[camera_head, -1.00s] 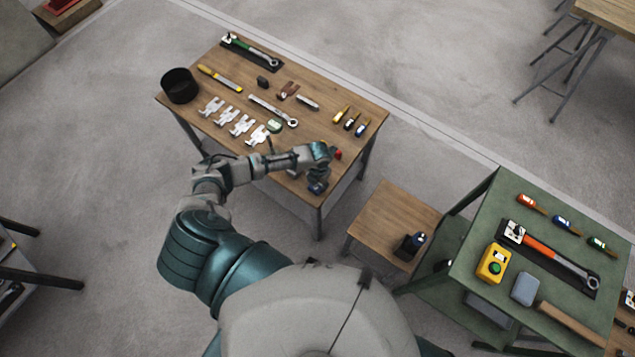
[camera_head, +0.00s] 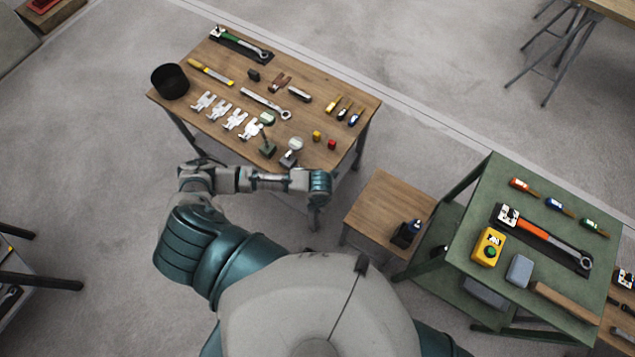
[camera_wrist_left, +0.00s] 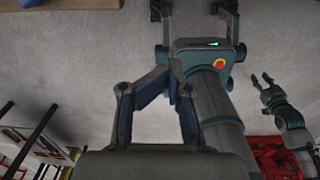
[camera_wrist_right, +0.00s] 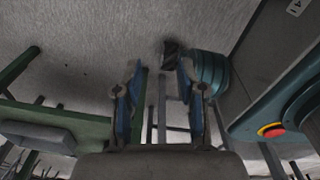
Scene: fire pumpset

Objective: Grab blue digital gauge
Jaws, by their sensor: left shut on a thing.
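My left gripper (camera_head: 316,212) is past the front edge of the wooden table (camera_head: 225,58) in the head view, pointing down. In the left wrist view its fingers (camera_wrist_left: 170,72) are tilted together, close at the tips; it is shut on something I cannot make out. I cannot clearly see a blue gauge; the hand hides part of the view. My right gripper (camera_wrist_right: 159,70) is open and empty in the right wrist view.
A green table (camera_head: 470,250) with tools is farther right. Small yellow (camera_head: 316,136) and red (camera_head: 331,144) blocks lie near the table's front corner. Bare floor lies in front.

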